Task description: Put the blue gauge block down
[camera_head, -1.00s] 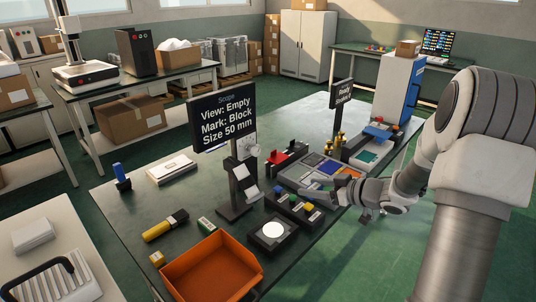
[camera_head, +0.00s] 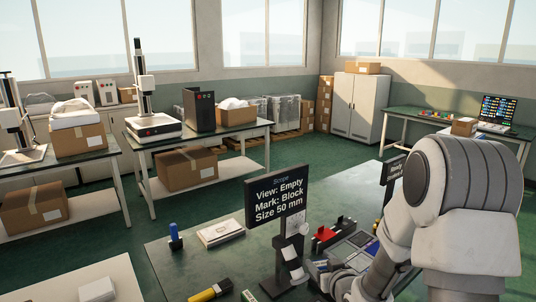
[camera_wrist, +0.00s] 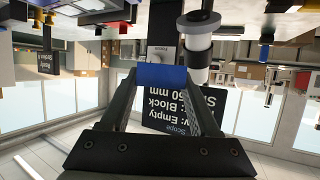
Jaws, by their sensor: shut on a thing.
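The blue gauge block (camera_wrist: 162,77) is between the two fingers of my gripper (camera_wrist: 163,84) in the wrist view, and the gripper is shut on it. The block is held across the fingertips, in front of a dark post and beside a white and black cylinder (camera_wrist: 198,45). In the head view my gripper (camera_head: 322,273) is low in the picture, just right of the scope's post. The block is too small there to make out surely. The scope sign (camera_head: 278,199) reads View: Empty, Mark: Block, Size 50 mm.
The dark green table (camera_head: 215,265) carries a white book-like pad (camera_head: 220,233), a blue upright piece (camera_head: 174,231) on a dark base, a yellow and black tool (camera_head: 211,291) and a red-topped device (camera_head: 327,235). The table's left part has bare room.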

